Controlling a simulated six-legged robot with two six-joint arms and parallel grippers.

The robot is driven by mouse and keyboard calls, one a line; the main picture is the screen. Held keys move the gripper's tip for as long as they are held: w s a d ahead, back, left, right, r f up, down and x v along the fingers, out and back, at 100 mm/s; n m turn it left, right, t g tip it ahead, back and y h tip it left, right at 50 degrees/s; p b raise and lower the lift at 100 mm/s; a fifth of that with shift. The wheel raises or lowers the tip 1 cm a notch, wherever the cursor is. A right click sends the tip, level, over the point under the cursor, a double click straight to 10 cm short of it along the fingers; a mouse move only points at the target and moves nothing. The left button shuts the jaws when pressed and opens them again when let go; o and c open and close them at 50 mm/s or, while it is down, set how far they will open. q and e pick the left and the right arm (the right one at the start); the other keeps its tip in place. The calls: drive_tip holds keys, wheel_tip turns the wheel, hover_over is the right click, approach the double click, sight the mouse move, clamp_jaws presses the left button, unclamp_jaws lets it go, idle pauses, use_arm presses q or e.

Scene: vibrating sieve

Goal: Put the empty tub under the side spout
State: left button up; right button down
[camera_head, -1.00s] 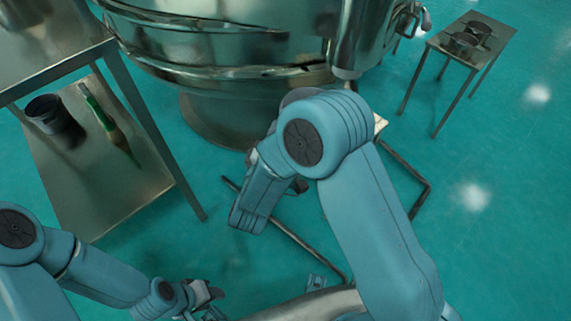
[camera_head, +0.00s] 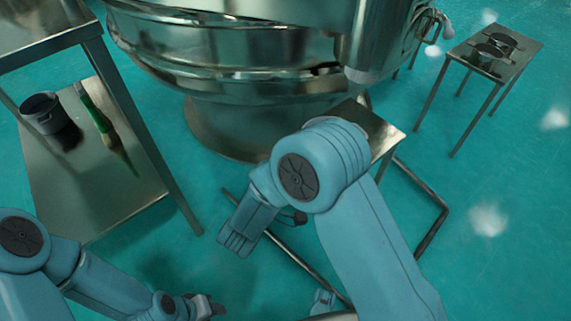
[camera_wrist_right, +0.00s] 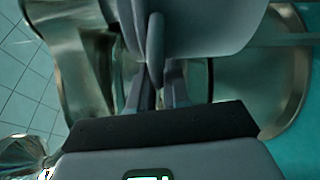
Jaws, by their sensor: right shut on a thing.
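In the right wrist view a smooth grey tub (camera_wrist_right: 205,28) with an upright bar-like handle (camera_wrist_right: 155,45) fills the top middle. My right gripper (camera_wrist_right: 160,88) is shut on this handle. The tub's inside is not visible. In the head view my right arm hides the right gripper and tub. The side spout (camera_head: 372,55) hangs from the right side of the sieve, with a pale lower end. A small metal stand (camera_head: 372,122) is below it, its near left part hidden by my arm. My left gripper (camera_head: 208,306) is low at the bottom, apart from everything; its jaw opening is unclear.
The big round metal sieve (camera_head: 225,85) fills the back middle. A metal shelf (camera_head: 85,190) at left carries a dark-topped grey container (camera_head: 42,116) and a green-handled brush (camera_head: 98,118). A side table (camera_head: 515,42) at right holds dark pans (camera_head: 490,52). A floor frame (camera_head: 430,235) runs below the stand.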

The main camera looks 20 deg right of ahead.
use_arm(q)
wheel_tip(320, 180, down, 6)
drive_tip(key=w+a+b, duration=0.1)
drive_tip(key=w+b, duration=0.1)
drive_tip(key=b, duration=0.3)
drive_tip(key=shift+a+t+b, duration=0.15)
drive_tip(key=shift+t+b, duration=0.25)
use_arm(e)
drive_tip(key=shift+d+f+x, duration=0.1)
drive_tip(key=shift+f+x, duration=0.55)
drive_tip(key=shift+x, duration=2.75)
drive_tip(key=shift+d+f+x, duration=0.1)
drive_tip(key=shift+f+x, duration=0.5)
drive_tip(key=shift+x, duration=2.75)
drive_tip(key=shift+d+f+x, duration=0.1)
drive_tip(key=shift+f+x, duration=0.55)
drive_tip(key=shift+x, duration=2.75)
use_arm(q)
drive_tip(key=shift+f, duration=0.15)
use_arm(e)
drive_tip(key=shift+s+f, duration=0.2)
drive_tip(key=shift+f, duration=0.75)
drive_tip(key=c, duration=1)
unclamp_jaws()
drive_tip(key=shift+r, duration=0.1)
use_arm(q)
drive_tip(key=shift+s+a, duration=0.1)
use_arm(e)
drive_tip(key=shift+s+a, duration=0.1)
drive_tip(key=shift+a, duration=0.05)
